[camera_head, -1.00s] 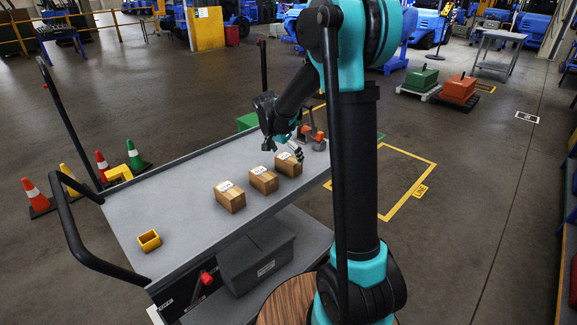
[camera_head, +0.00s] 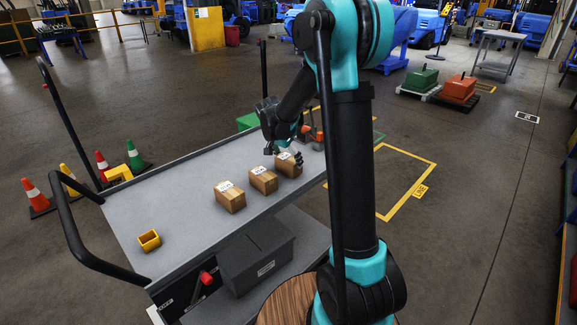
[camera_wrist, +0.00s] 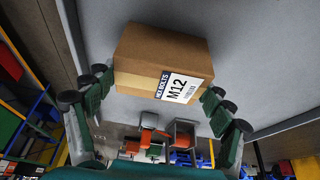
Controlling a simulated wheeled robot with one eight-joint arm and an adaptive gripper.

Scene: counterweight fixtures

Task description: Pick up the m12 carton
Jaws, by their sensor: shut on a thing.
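The M12 carton (camera_wrist: 160,58) is a brown box with a white label reading M12 in the wrist view. It lies between the two fingers of my gripper (camera_wrist: 158,100), which are shut on its two sides. In the head view the same carton (camera_head: 289,168) is the rightmost of three on the grey cart top (camera_head: 180,210), with my gripper (camera_head: 296,158) at its right end. I cannot tell any gap between the carton and the cart top.
Two similar cartons, the middle one (camera_head: 263,181) and the left one (camera_head: 230,197), stand close to the left. A yellow open block (camera_head: 149,240) lies near the cart's front left. Orange-and-grey items (camera_head: 313,134) stand behind my gripper. The cart's left half is mostly clear.

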